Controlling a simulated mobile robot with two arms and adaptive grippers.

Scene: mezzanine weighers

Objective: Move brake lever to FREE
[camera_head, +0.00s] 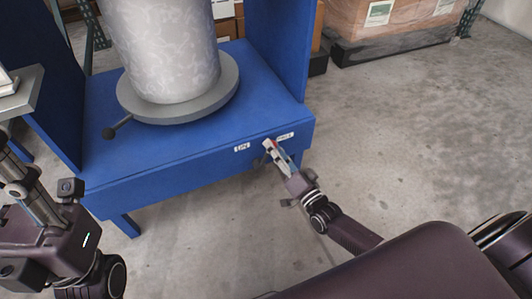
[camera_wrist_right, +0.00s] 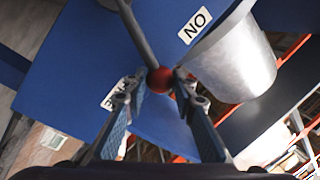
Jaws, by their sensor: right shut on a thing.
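The brake lever (camera_wrist_right: 139,35) is a grey rod ending in a red ball knob (camera_wrist_right: 160,79). My right gripper (camera_wrist_right: 160,82) is shut on the knob, one fingertip at each side. In the head view the right gripper (camera_head: 269,147) is at the front edge of the blue stand (camera_head: 180,165), between the ON label (camera_head: 242,147) and the FREE label (camera_head: 285,136). In the wrist view the ON label (camera_wrist_right: 195,26) shows upside down, and a finger partly covers the FREE label (camera_wrist_right: 108,98). The lever is mostly hidden in the head view. My left arm is at the left; its fingers are unclear.
A grey cylinder (camera_head: 168,50) stands on a round grey disk (camera_head: 222,98) on the stand. A handle with a black knob (camera_head: 108,133) sticks out from the disk. A wrapped box (camera_head: 395,22) is at the back right. The concrete floor (camera_head: 415,135) at right is clear.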

